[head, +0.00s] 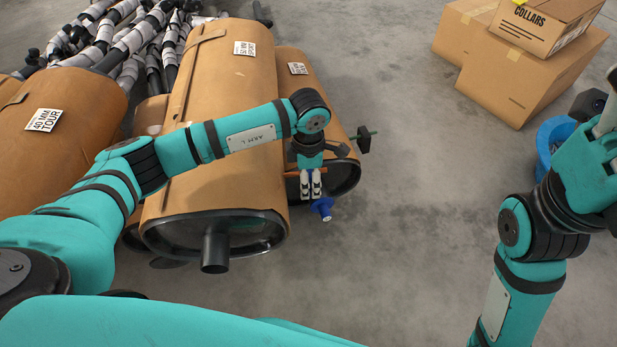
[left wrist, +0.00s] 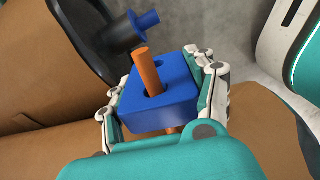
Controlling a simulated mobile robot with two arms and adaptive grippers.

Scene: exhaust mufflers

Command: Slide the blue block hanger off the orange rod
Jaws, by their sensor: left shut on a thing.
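The blue block hanger (left wrist: 165,104) is a square block with a hole, seen in the left wrist view. The orange rod (left wrist: 148,70) runs through that hole. Its free end sticks out beyond the block, and a short piece shows on the near side. My left gripper (left wrist: 162,100) is shut on the block, one finger on each side. In the head view the left gripper (head: 311,190) is at the front end of the rear muffler (head: 318,110), with a bit of the orange rod (head: 291,174) beside it. The block is not clear there.
A dark pipe with a blue end (left wrist: 147,20) is close beyond the rod tip. Brown mufflers (head: 225,120) lie left; cartons (head: 520,60) and a blue bucket (head: 547,140) stand right. Floor between is clear.

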